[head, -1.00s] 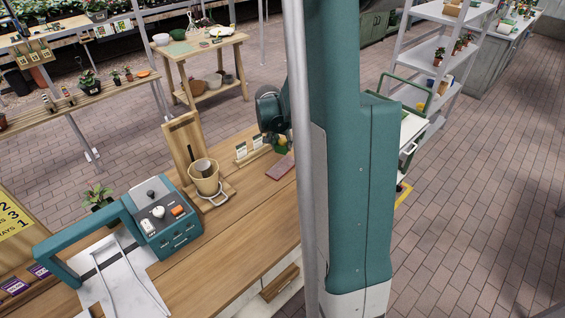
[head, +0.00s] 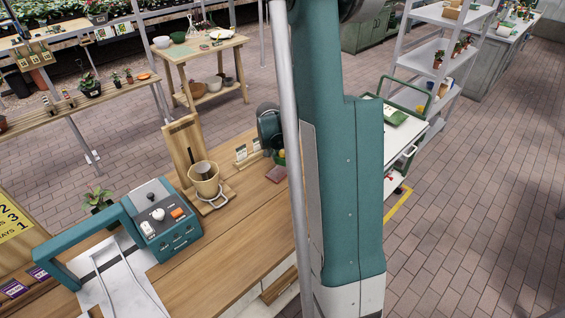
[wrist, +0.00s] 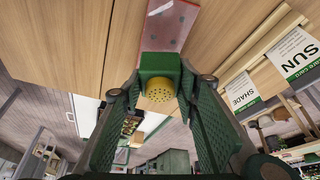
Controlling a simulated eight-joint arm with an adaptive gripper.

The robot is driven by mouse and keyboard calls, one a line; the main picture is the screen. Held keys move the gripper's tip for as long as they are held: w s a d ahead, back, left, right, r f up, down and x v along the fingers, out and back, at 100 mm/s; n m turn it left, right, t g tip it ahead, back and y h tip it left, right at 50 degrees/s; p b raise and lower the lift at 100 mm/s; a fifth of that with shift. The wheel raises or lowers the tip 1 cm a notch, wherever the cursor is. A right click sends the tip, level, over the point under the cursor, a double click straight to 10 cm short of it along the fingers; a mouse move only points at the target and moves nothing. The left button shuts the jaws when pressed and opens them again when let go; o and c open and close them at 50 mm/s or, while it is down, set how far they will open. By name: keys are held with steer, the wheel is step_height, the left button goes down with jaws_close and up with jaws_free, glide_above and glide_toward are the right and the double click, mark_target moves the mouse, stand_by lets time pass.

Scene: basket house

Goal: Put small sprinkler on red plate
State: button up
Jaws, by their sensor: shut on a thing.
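The small sprinkler has a green block-like body and a round yellow face with holes. In the wrist view the sprinkler (wrist: 159,66) sits between the fingertips of my gripper (wrist: 160,84), which is shut on it. The red plate (wrist: 168,24) is a flat, speckled, pinkish-red rectangle on the wooden counter. In the wrist view the sprinkler overlaps the plate's near end; I cannot tell whether they touch. In the head view the sprinkler (head: 281,158) is small beside the red plate (head: 276,174), and the pole and my arm hide part of both.
Seed cards (head: 247,152) in a wooden holder stand close beside my gripper. A pot on a wooden stand (head: 204,182) and a teal machine (head: 163,228) are farther left on the counter. A vertical metal pole (head: 291,120) crosses the view. The counter's front middle is clear.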

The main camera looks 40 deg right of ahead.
mark_target(282, 161)
steer(key=shift+f, duration=1.85)
steer(key=shift+f, duration=0.15)
steer(key=o, duration=0.9)
steer(key=shift+o, duration=0.2)
steer(key=shift+r, duration=0.25)
steer(key=v, duration=1.2)
steer(key=shift+s+f, duration=0.1)
steer(key=shift+f, duration=0.05)
steer(key=shift+a, duration=0.15)
